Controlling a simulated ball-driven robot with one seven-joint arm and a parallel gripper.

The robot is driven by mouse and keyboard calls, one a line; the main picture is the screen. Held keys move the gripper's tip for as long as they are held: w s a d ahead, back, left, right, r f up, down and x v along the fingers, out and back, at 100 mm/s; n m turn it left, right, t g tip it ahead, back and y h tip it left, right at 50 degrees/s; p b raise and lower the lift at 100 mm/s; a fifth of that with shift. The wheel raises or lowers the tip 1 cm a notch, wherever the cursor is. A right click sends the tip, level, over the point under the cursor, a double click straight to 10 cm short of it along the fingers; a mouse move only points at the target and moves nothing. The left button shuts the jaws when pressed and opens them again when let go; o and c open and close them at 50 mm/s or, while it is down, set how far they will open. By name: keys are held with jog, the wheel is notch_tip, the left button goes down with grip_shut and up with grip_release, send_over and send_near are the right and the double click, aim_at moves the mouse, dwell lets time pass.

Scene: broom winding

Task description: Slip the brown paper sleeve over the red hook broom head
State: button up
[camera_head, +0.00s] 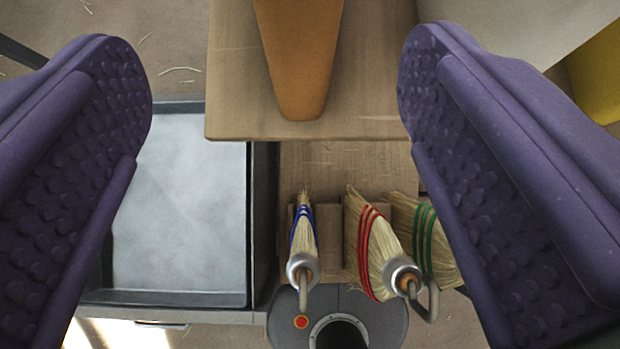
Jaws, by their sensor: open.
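The brown paper sleeve (297,55) is an orange-brown tapered shape at the top middle, over a wooden board (232,105); its upper part is cut off by the frame. The red hook broom head (372,247) is straw bound with red bands, with a metal collar and bent hook at its lower right end. It stands below the board, right of centre. My gripper (274,75) is wide open, its purple studded fingers at the left and right of the picture. The sleeve shows between the fingers, with clear gaps on both sides. I cannot tell its depth relative to them.
A blue-banded broom head (303,235) stands left of the red one. A green-banded one (428,245) is close on its right, partly behind it. A dark-rimmed tray (180,297) with a pale, cloudy surface lies at left. Something yellow (600,75) shows at far right.

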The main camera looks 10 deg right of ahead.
aim_at(301, 37)
jog(key=b+x, duration=0.5)
jog(key=x, duration=0.2)
jog(key=s+d+f+b+x, duration=0.1)
jog(key=b+x, duration=0.2)
jog(key=x, duration=0.1)
jog(key=shift+f+b, duration=0.1)
jog(key=shift+b, duration=0.2)
jog(key=shift+w+f, duration=0.25)
jog(key=shift+w, duration=0.25)
jog(key=shift+c, duration=0.2)
jog(key=shift+r, duration=0.1)
jog(key=c, duration=0.7)
notch_tip(301, 37, up, 3)
jog(key=shift+f+p, duration=0.1)
jog(key=shift+p, duration=1.1)
